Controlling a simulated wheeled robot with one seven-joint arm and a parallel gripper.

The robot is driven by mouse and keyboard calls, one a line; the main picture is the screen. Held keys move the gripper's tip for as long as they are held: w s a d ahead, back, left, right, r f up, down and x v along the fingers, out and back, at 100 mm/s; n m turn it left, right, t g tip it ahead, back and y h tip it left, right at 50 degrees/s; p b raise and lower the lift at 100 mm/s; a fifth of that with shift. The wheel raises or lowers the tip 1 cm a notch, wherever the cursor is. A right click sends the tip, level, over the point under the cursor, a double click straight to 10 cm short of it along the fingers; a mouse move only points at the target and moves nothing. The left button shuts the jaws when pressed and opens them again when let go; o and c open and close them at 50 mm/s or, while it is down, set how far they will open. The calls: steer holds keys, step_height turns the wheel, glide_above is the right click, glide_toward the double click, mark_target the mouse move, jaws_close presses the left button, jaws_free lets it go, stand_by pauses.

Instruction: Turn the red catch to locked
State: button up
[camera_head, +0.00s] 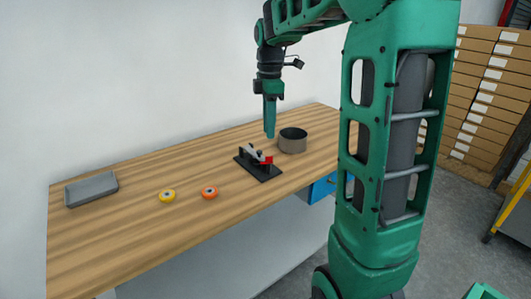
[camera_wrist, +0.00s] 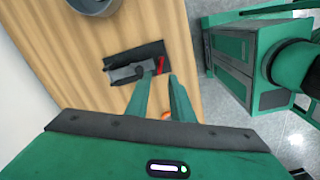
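The red catch (camera_head: 267,160) is a small piece at the right end of a black and grey fixture (camera_head: 262,173) on the wooden table. In the wrist view the red catch (camera_wrist: 160,65) lies just beyond my fingertips, at the right end of the fixture (camera_wrist: 122,58). My gripper (camera_head: 269,135) points down above the fixture, apart from the catch. In the wrist view my gripper's fingers (camera_wrist: 160,76) stand apart with nothing between the tips. I cannot read the catch's setting from these views.
A round dark pot (camera_head: 292,144) stands close behind the fixture. An orange roll (camera_head: 209,192) and a yellow roll (camera_head: 167,196) lie left of it. A grey tray (camera_head: 91,195) sits at the table's left end. The tabletop (camera_head: 150,235) is otherwise mostly clear.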

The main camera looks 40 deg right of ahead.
mark_target(267, 160)
step_height(267, 160, down, 9)
steer(key=shift+f, duration=0.1)
stand_by(0.3)
jaws_close()
steer(key=shift+a, duration=0.1)
